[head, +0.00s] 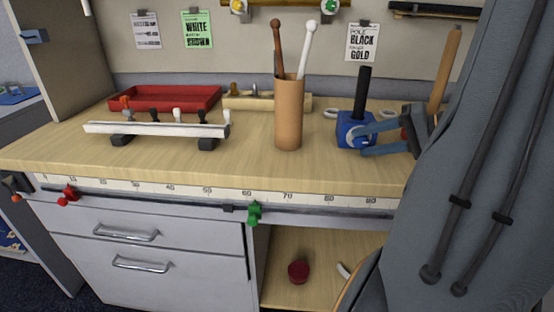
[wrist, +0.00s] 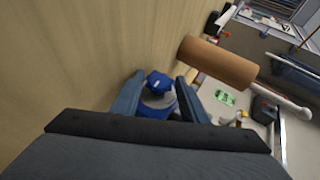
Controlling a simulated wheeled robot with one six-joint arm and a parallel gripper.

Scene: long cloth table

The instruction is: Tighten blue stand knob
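The blue stand (head: 345,128) is a blue block on the wooden table, with an upright black pole (head: 364,88) in it. A pale round part, seemingly its knob (head: 356,135), shows on its front face, partly behind a finger. My gripper (head: 362,140) reaches in from the right with its blue-grey fingers apart, at the knob. In the wrist view, a blue and grey part, seemingly the knob (wrist: 158,82), lies between the fingertips of my gripper (wrist: 159,83). Narrow gaps seem to show on both sides, so the fingers look open. Contact is hard to tell.
A brown cylindrical holder (head: 288,120) with two sticks stands left of the blue stand. Farther left are a white rail (head: 155,129) on dark feet and a red tray (head: 170,98). A wooden upright (head: 444,70) is close behind my gripper, near my arm.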

